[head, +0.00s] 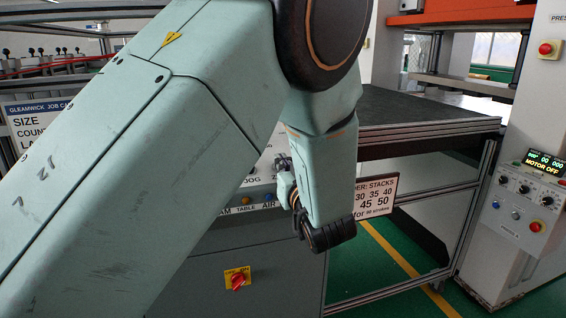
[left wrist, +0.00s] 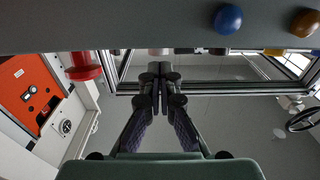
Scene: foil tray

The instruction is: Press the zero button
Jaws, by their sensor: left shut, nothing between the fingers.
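The zero button is not clearly visible. In the head view a grey control panel (head: 233,212) stands behind my left arm, with the word JOG and a cut-off label starting with Z. My left forearm and wrist cover its right part. My left gripper (head: 284,172) is partly hidden beside the panel's right part. In the left wrist view its dark fingers (left wrist: 160,82) are together and empty, below the panel edge in the picture. A blue knob (left wrist: 228,18) and an amber knob (left wrist: 305,22) stand on the panel. I cannot tell whether the fingers touch anything. My right gripper is not in view.
A dark table (head: 425,108) lies right of my arm, with an order sign (head: 377,196) below it. A machine console (head: 528,205) reading MOTOR OFF stands at the far right. A red switch (head: 237,281) sits on the cabinet front. Green floor is open at lower right.

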